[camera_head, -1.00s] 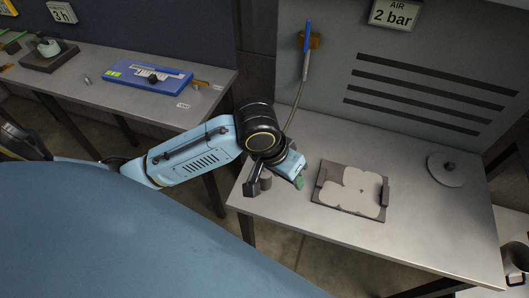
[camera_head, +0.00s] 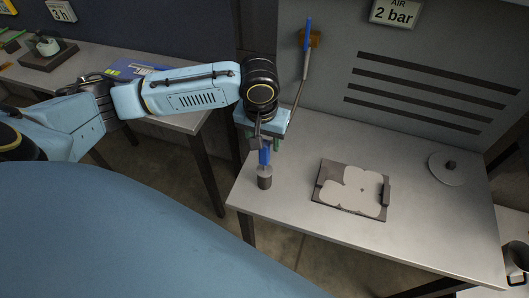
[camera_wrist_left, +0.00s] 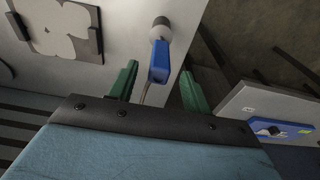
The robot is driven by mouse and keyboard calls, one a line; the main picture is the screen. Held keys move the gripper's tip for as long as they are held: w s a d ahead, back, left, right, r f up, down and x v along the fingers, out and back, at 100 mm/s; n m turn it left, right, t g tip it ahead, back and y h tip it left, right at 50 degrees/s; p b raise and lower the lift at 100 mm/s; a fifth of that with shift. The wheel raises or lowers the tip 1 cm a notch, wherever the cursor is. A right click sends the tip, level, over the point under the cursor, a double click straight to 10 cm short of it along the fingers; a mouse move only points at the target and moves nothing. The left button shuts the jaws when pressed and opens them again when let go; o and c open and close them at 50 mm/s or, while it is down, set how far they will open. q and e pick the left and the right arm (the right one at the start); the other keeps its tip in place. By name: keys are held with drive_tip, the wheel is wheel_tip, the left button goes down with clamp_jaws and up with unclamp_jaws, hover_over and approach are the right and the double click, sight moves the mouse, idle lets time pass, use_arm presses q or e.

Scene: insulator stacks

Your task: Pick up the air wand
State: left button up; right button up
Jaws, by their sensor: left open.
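The air wand, with a blue handle (camera_head: 264,156), stands upright in a grey cylindrical holder (camera_head: 265,180) at the bench's left front corner. In the left wrist view the blue handle (camera_wrist_left: 158,64) lies between the fingers in the picture, with a thin hose running from it towards the gripper. My left gripper (camera_head: 264,146) is open, green-padded and pointing down over the wand's top. Its fingers also show on both sides in the wrist view (camera_wrist_left: 160,72). Contact with the handle cannot be told. My right gripper is not in view.
A dark fixture plate (camera_head: 321,197) holding a pale lobed part (camera_head: 355,190) lies right of the wand. A round grey disc (camera_head: 447,170) sits farther right. A blue fitting (camera_head: 307,38) with a hose hangs on the slotted back panel. The bench's front edge is clear.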

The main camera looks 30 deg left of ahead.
sight(265, 151)
use_arm(q)
drive_tip(key=f, duration=0.6)
drive_tip(key=shift+w, duration=0.4)
drive_tip(key=shift+r, duration=0.1)
clamp_jaws()
